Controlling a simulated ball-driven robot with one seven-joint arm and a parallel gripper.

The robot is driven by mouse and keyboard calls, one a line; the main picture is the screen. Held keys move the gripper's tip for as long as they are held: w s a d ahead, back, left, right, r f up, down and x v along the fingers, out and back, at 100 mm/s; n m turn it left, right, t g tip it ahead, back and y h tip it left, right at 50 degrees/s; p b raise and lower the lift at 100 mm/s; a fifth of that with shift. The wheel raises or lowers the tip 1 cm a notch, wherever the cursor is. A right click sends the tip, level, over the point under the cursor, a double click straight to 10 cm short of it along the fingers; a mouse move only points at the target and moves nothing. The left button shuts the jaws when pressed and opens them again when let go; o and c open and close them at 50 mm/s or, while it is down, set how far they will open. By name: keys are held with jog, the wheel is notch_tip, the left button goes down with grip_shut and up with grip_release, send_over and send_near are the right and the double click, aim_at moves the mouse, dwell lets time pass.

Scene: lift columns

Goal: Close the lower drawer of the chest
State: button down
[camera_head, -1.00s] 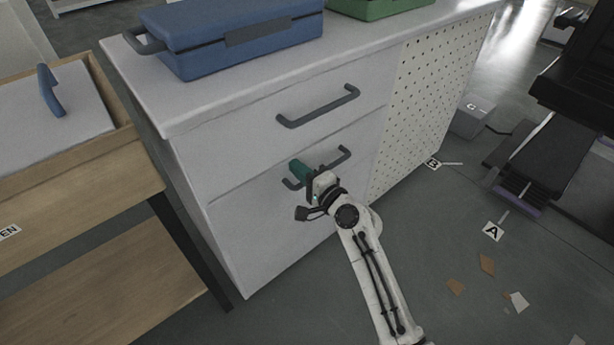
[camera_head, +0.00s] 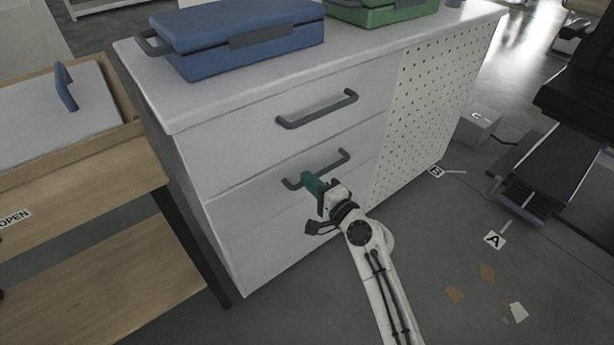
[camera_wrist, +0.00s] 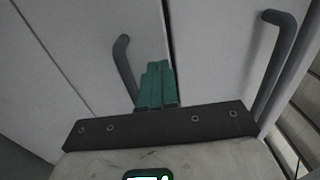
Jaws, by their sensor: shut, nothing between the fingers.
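The chest (camera_head: 225,232) is light grey with two drawers. The lower drawer (camera_head: 272,212) looks about flush with the chest, though I cannot tell whether it is fully shut. Its dark bar handle (camera_head: 333,163) is level. The upper drawer (camera_head: 225,155) has a similar handle (camera_head: 320,109) and looks shut. My gripper (camera_head: 311,181) has green fingers, shut and empty, at the lower handle in front of the lower drawer. In the wrist view the fingers (camera_wrist: 157,85) point at the drawer fronts beside a dark gap and hide part of one handle (camera_wrist: 122,60). Contact is unclear.
A blue case (camera_head: 235,40) and a green case (camera_head: 385,10) stand on the chest top. A wooden table (camera_head: 85,175) stands close on the left. Paper scraps (camera_head: 487,272) and a marker A (camera_head: 495,240) lie on the floor at right. Open floor lies in front.

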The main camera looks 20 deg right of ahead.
jog(key=v, duration=0.9)
jog(key=shift+p, duration=0.4)
jog(key=s+a+f+n+g, duration=0.1)
jog(key=s+f+n+g, duration=0.4)
jog(key=s, duration=0.3)
jog(key=s+a+f+n+g, duration=0.1)
jog(key=s+f+n+g, duration=0.35)
jog(key=s, duration=0.25)
jog(key=s+d+f+n+g+h, duration=0.1)
jog(key=s+d+n+g+h, duration=0.2)
jog(key=s, duration=0.6)
jog(key=s+d+n+g+h, duration=0.2)
jog(key=s+d+g+h, duration=0.15)
jog(key=s, duration=0.55)
notch_tip(320, 180, up, 24)
jog(key=d+p, duration=0.1)
jog(key=p, duration=2.3)
jog(key=shift+s+y, duration=0.25)
jog(key=shift+y, duration=0.1)
jog(key=shift+d+r+m, duration=0.1)
jog(key=shift+m, duration=0.15)
